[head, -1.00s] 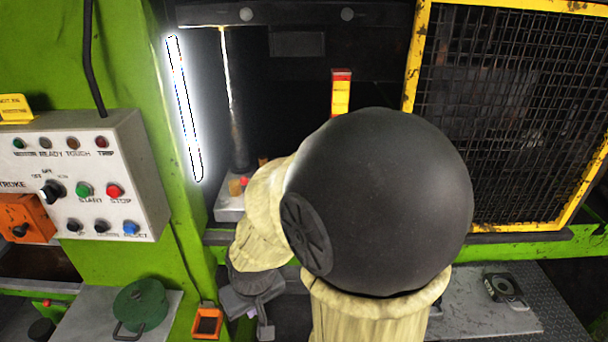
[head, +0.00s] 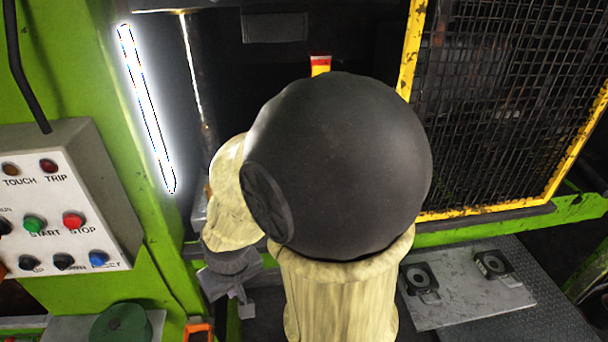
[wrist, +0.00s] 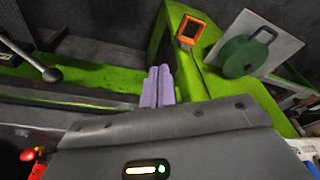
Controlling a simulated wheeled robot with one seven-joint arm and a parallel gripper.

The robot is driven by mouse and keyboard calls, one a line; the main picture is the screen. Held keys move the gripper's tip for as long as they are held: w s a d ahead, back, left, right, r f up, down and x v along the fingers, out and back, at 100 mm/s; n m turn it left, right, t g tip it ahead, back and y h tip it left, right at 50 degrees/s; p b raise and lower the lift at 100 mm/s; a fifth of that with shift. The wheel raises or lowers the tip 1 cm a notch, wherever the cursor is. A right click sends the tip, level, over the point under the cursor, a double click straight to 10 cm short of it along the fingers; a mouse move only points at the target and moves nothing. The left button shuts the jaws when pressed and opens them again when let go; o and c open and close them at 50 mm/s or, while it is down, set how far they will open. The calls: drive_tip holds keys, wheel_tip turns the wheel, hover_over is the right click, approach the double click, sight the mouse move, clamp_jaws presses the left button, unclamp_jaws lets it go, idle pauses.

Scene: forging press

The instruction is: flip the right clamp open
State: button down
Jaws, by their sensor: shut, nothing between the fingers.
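My gripper (head: 246,310) hangs low in front of the press, left of my arm's big dark joint in the head view. In the wrist view its two lilac fingers (wrist: 158,87) are together with nothing between them, over a green beam and dark ground. A metal lever with a dark ball knob (wrist: 51,74) shows at the left of the wrist view, apart from the fingers. I cannot tell whether it belongs to the right clamp. No clamp can be made out for certain in the head view, where my arm hides much of the press opening.
The control box (head: 70,190) is on the green frame at left. A yellow-edged mesh guard (head: 510,110) stands at right. A grey plate with two black blocks (head: 470,300) lies below it.

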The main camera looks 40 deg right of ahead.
drive_tip(key=w+d+r+m+h, duration=0.3)
drive_tip(key=w+d+r, duration=0.3)
drive_tip(key=d, duration=0.4)
drive_tip(key=w+d+r+m+g+h, duration=0.1)
drive_tip(key=w+d+r+m+h, duration=0.2)
drive_tip(key=w+d+r, duration=0.4)
drive_tip(key=d+r+m, duration=0.1)
drive_tip(key=d+r, duration=0.1)
drive_tip(key=d, duration=0.1)
drive_tip(key=shift+w+r+g+h, duration=0.2)
drive_tip(key=shift+w+g+h, duration=0.1)
drive_tip(key=shift+h, duration=0.1)
